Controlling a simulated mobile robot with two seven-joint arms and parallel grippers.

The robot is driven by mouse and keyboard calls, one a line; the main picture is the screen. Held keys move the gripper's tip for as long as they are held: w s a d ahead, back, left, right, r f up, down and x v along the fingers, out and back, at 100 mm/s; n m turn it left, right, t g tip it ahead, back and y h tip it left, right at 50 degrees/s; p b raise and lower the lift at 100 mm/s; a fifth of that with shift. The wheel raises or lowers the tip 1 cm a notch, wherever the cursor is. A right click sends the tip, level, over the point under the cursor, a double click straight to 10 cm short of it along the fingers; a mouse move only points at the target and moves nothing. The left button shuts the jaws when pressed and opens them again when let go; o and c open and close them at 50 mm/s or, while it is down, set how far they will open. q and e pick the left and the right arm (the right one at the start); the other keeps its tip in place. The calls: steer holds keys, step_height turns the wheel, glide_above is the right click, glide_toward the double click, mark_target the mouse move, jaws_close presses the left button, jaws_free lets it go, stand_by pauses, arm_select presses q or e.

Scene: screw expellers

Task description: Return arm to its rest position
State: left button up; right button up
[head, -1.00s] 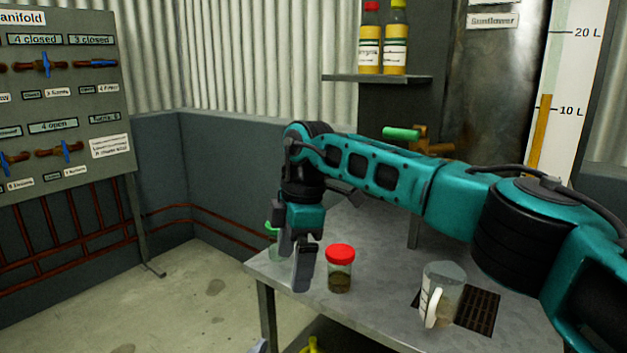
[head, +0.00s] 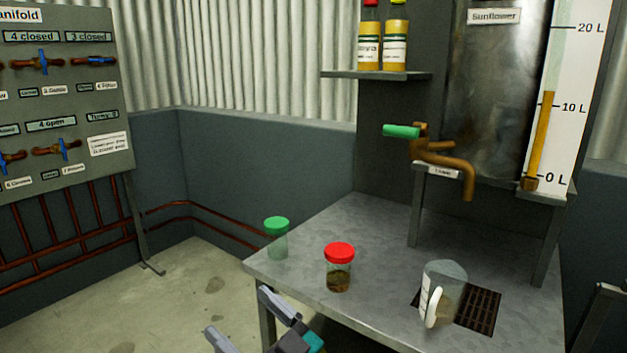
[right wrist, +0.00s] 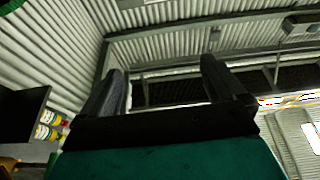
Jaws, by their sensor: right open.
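My right gripper (head: 236,310) is at the bottom of the head view, in front of the table's near left corner. Its two grey fingers are spread apart with nothing between them. In the right wrist view the gripper (right wrist: 163,66) also shows open and empty, with the corrugated wall and roof beyond. Most of the right arm is out of the head view. My left gripper is not in view.
On the metal table (head: 380,240) stand a green-lidded jar (head: 277,240), a red-lidded jar (head: 339,270) and a clear jug (head: 443,290) by a dark grate (head: 480,308). A tap (head: 440,155) with a green handle is above. A valve panel (head: 60,90) is left.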

steer(key=s+d+f+m+t+h, duration=0.25)
steer(key=d+f+m+h, duration=0.45)
steer(key=d+f+h, duration=0.5)
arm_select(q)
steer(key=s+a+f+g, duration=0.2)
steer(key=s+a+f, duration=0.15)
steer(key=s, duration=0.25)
arm_select(e)
steer(key=s+d+f+m+g+h, duration=0.1)
steer(key=s+d+f+g+h, duration=0.3)
steer(key=s+d+f, duration=0.7)
arm_select(q)
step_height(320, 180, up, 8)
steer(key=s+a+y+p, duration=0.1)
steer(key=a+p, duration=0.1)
steer(key=p, duration=1.1)
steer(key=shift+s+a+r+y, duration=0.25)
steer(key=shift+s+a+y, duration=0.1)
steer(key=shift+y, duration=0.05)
arm_select(e)
steer(key=s+d+r, duration=0.2)
steer(key=d+r, duration=0.2)
steer(key=r, duration=0.6)
steer(key=shift+s+d+r+g, duration=0.15)
steer(key=shift+r+g, duration=0.1)
steer(key=shift+g, duration=0.1)
